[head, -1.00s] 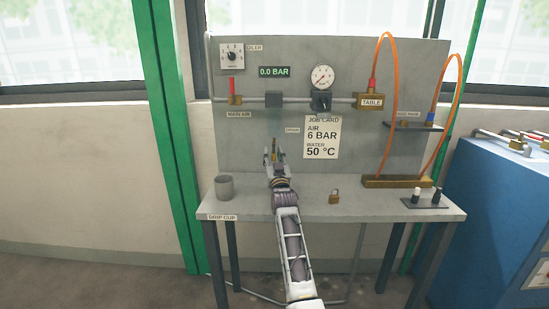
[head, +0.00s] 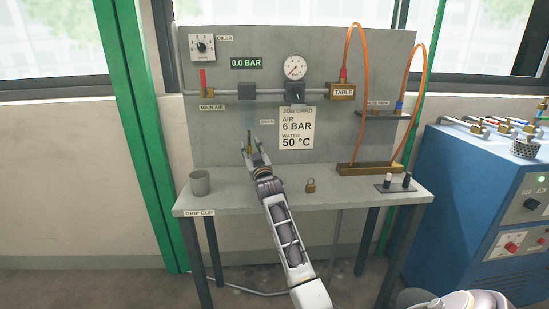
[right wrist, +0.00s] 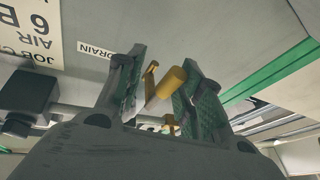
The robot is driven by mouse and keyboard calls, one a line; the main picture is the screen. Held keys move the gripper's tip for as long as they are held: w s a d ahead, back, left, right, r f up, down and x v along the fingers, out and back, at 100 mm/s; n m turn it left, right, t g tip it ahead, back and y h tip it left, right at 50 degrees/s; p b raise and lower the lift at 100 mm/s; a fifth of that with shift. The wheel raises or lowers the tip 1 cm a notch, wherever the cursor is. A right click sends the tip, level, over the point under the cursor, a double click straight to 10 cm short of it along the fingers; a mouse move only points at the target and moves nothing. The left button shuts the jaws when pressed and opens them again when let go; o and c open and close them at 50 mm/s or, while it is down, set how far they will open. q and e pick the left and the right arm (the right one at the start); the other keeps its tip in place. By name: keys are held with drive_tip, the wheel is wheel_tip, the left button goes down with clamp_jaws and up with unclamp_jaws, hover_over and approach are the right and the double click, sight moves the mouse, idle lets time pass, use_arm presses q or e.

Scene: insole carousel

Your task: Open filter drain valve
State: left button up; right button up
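The filter (head: 247,91) is a dark grey block on the pipe, with a faint clear bowl below it. Its brass drain valve (head: 249,137) hangs at the bottom, left of the DRAIN label (head: 267,122). My right gripper (head: 257,150) is at the valve, just in front of the panel. In the right wrist view, the brass valve (right wrist: 170,82) shows between the two open fingers (right wrist: 160,95), with a gap visible beside them. Contact with it cannot be told. My left gripper is not in view.
A grey drip cup (head: 200,182) stands at the table's left end. A brass padlock (head: 310,186) and a brass manifold (head: 369,168) are to the right. The job card (head: 297,128) hangs right of the valve. A blue machine (head: 460,190) stands at right.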

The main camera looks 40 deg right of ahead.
drive_tip(key=shift+s+d+r+n+g+y+p, duration=0.1)
drive_tip(key=shift+d+n+g+y, duration=0.2)
drive_tip(key=shift+n, duration=0.55)
drive_tip(key=shift+s+d+r+n+g+y+p, duration=0.15)
drive_tip(key=shift+n+y, duration=0.2)
drive_tip(key=shift+n, duration=0.45)
drive_tip(key=shift+s+d+r+n+g+y+p, duration=0.1)
drive_tip(key=shift+d+n+y, duration=0.2)
drive_tip(key=shift+n, duration=0.55)
drive_tip(key=shift+s+r+n+y, duration=0.15)
drive_tip(key=shift+n+y, duration=0.1)
drive_tip(key=shift+n, duration=0.65)
drive_tip(key=s+a+n+g+p, duration=0.1)
drive_tip(key=s+n+p, duration=0.2)
drive_tip(key=s, duration=1.1)
drive_tip(key=shift+a+r+n+g+y, duration=0.2)
drive_tip(key=shift+r+n+g+y, duration=0.15)
drive_tip(key=shift+r+n, duration=0.1)
